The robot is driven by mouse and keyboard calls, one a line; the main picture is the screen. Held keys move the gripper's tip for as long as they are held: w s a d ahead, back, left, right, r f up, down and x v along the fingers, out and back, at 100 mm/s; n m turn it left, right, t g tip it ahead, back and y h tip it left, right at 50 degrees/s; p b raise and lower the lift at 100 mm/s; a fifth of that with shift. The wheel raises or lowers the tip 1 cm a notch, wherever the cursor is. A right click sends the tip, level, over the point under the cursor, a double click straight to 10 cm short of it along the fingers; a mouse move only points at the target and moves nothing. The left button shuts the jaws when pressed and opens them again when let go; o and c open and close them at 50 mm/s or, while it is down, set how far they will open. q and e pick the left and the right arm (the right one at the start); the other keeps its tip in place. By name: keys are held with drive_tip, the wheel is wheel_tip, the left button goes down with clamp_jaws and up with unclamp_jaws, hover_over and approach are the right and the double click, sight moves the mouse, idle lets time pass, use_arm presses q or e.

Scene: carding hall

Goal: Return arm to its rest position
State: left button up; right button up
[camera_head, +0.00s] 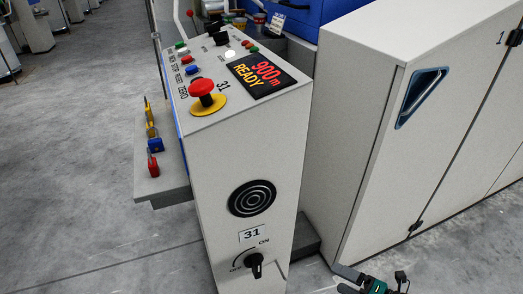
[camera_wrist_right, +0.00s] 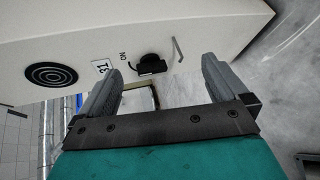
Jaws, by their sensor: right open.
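My right gripper (camera_head: 341,278) shows at the bottom edge of the head view, to the right of the control cabinet (camera_head: 240,140). In the right wrist view the same gripper (camera_wrist_right: 162,70) has its two grey fingers wide apart, with nothing held between them. The black rotary switch (camera_head: 254,266) sits low on the cabinet front, between OFF and ON marks. It also shows in the right wrist view (camera_wrist_right: 150,65), beyond the fingertips and apart from them. Its exact setting is hard to tell. My left gripper is out of view.
A tall pale cabinet (camera_head: 350,110) with a recessed handle (camera_head: 421,97) stands to the right. The control top carries a red emergency button (camera_head: 201,88) and a display (camera_head: 262,74) reading 900 m READY. A side ledge (camera_head: 165,184) holds padlocks. Grey floor (camera_head: 70,150) is clear at left.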

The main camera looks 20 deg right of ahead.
drive_tip(key=w+a+r+m+h, duration=0.35)
drive_tip(key=r+m+h, duration=0.4)
drive_tip(key=m, duration=0.55)
drive_tip(key=s+a+r+m+g, duration=0.4)
drive_tip(key=s+r+m+g, duration=0.1)
drive_tip(key=s+m, duration=0.15)
drive_tip(key=s+a+r+m+g, duration=0.4)
drive_tip(key=s+a+r+m, duration=0.1)
drive_tip(key=s, duration=0.3)
drive_tip(key=w+a+f+n+t+y+p, duration=0.1)
drive_tip(key=w+a+t+y, duration=0.3)
drive_tip(key=w+a+t, duration=0.4)
use_arm(q)
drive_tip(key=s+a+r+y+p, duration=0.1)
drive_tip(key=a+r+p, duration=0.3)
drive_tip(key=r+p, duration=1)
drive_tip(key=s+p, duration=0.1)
drive_tip(key=p, duration=0.5)
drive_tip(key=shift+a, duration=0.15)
use_arm(e)
drive_tip(key=d+r+h, duration=0.1)
drive_tip(key=d+r, duration=0.1)
drive_tip(key=r, duration=0.4)
drive_tip(key=d+r+h, duration=0.1)
drive_tip(key=d+r, duration=0.2)
drive_tip(key=r, duration=0.3)
drive_tip(key=shift+s+d+r+g, duration=0.35)
drive_tip(key=shift+r+g, duration=0.05)
